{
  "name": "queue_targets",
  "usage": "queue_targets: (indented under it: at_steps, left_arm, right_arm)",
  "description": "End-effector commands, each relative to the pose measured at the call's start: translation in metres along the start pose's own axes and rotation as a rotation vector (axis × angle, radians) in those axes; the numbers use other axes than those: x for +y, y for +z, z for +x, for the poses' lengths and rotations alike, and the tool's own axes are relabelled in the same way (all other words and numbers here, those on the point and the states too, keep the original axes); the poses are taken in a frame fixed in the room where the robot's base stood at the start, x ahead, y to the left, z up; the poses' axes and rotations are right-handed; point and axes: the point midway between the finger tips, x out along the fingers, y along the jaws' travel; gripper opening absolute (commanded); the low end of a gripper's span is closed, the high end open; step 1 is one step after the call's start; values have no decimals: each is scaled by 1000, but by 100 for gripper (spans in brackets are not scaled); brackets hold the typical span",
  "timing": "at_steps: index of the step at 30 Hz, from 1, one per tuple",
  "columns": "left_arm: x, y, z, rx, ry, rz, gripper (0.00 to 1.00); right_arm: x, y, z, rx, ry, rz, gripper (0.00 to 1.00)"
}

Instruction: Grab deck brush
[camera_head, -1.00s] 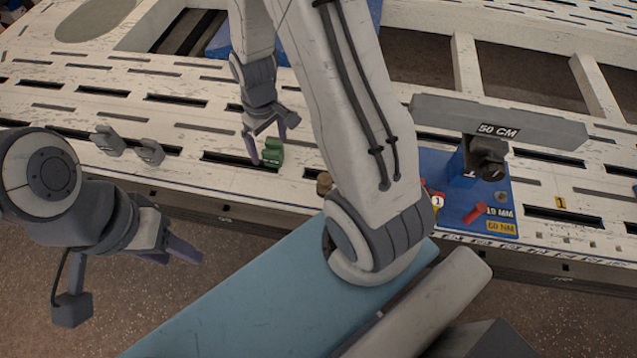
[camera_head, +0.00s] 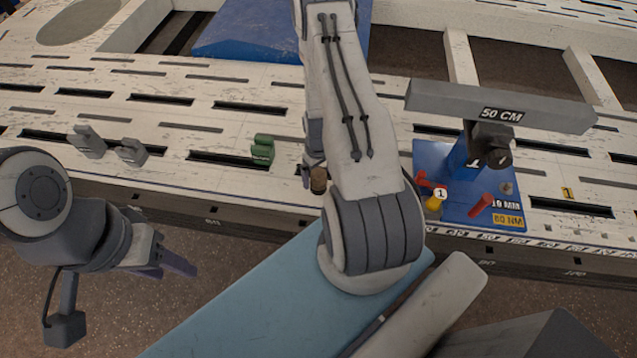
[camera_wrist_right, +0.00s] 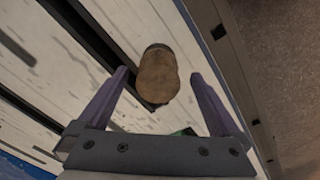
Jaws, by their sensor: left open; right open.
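A brown, rounded wooden piece (camera_head: 318,181), which looks like the deck brush, stands at the front edge of the white bench. The right wrist view shows it end-on (camera_wrist_right: 158,76), between and just beyond the fingertips of my right gripper (camera_wrist_right: 160,84). That gripper is open, with a gap on both sides of the piece. The lower part of the brush is hidden. My left gripper (camera_head: 176,266) is open and empty, in front of the bench at the left.
A green block (camera_head: 262,150) sits left of the brush. Two grey clamps (camera_head: 132,152) stand further left. At right, a blue base (camera_head: 430,160) carries small red and yellow pieces below a grey 50 CM bar (camera_head: 540,113). The bench (camera_head: 215,125) has long slots.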

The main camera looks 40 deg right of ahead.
Motion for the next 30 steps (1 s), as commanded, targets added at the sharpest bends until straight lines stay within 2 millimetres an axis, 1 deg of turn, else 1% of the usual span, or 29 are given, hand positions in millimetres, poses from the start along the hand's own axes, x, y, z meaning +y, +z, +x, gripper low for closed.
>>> queue_targets:
  at_steps: [1, 3, 6, 9, 16, 17, 18, 20, 21, 23, 24, 30]
  left_arm:
    - [0, 0, 4, 0, 0, 0, 50]
    - [0, 0, 6, 0, 0, 0, 50]
    - [-1, 0, 8, 0, 0, 0, 50]
    - [-1, 0, 9, 0, 0, 0, 50]
    - [-1, 0, 9, 0, 0, 0, 50]
    - [-1, 0, 9, 0, 0, 0, 50]
    - [-1, 0, 9, 0, 0, 0, 50]
    - [-1, 0, 9, 0, 0, 0, 50]
    - [-1, 0, 9, 0, 0, 0, 50]
    - [-1, 0, 9, 0, 0, 0, 50]
    - [-1, 0, 9, 0, 0, 0, 50]
    - [-1, 0, 8, 0, 0, 0, 50]
  right_arm:
    - [1, 1, 12, -3, -1, 1, 100]
    - [2, 0, 23, -2, -1, 1, 100]
    - [2, 0, 34, -2, -1, 0, 100]
    - [2, 0, 40, -1, 0, 0, 100]
    - [2, 0, 40, 0, 0, 0, 100]
    - [2, 0, 40, -1, 0, 0, 88]
    - [2, 0, 40, -1, 0, 0, 73]
    - [2, 0, 40, -1, 0, 0, 50]
    - [2, 0, 40, -1, 0, 0, 35]
    - [2, 0, 40, -1, 0, 0, 12]
    - [2, 0, 40, -1, 0, 0, 6]
    - [2, 0, 39, -1, 0, 1, 6]
